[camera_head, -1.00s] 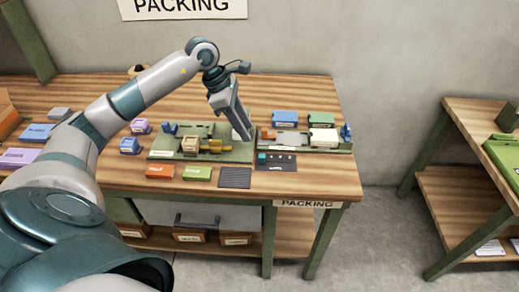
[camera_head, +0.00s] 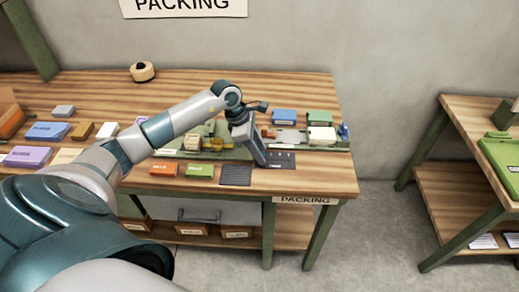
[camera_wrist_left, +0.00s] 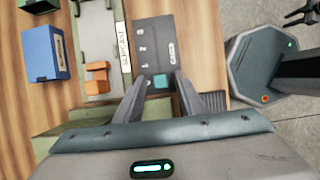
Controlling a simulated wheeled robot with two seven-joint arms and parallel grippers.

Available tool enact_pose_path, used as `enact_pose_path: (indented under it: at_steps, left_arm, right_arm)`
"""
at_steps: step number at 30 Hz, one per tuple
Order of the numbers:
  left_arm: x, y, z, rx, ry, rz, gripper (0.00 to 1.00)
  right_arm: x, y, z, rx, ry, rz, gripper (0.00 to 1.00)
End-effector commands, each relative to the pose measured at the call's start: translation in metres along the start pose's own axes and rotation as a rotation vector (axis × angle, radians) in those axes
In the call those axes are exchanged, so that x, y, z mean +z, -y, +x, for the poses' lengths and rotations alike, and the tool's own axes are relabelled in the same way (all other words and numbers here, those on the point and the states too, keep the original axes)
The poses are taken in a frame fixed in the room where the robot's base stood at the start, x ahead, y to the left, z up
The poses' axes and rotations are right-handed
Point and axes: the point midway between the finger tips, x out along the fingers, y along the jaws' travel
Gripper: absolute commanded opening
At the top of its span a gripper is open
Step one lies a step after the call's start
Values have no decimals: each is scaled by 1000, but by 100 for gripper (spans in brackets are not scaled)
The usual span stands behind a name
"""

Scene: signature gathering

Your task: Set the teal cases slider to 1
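The teal slider (camera_wrist_left: 161,81) sits at the near end of a dark cases plate (camera_wrist_left: 153,45) in the left wrist view. Small white number marks run up the plate beyond it, and the slider is below them. My left gripper (camera_wrist_left: 158,88) is open, its two fingers pointing down on either side of the slider. I cannot tell whether they touch it. In the head view the left gripper (camera_head: 262,163) is at the left end of the cases plate (camera_head: 284,160) and hides the slider. My right gripper is not clearly seen.
An orange block (camera_wrist_left: 97,77) on a tray and a blue box (camera_wrist_left: 45,53) lie left of the plate. A ribbed dark mat (camera_head: 236,175), a green box (camera_head: 199,171) and an orange box (camera_head: 164,169) line the table's front. Blue, green and white boxes stand behind the plate.

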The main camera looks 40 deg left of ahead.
Motion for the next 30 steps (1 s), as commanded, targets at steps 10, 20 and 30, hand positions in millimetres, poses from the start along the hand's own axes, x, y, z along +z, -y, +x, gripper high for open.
enact_pose_path:
  at_steps: [10, 20, 30]
  left_arm:
    - [0, 0, 0, 0, 0, 0, 0]
    - [16, 0, 10, 0, 3, 2, 0]
    - [29, 0, 11, -1, 2, 0, 0]
  right_arm:
    - [0, 0, 0, 0, 0, 0, 36]
    - [2, -1, 15, 1, 1, -1, 36]
    - [2, -1, 20, 1, 1, -1, 36]
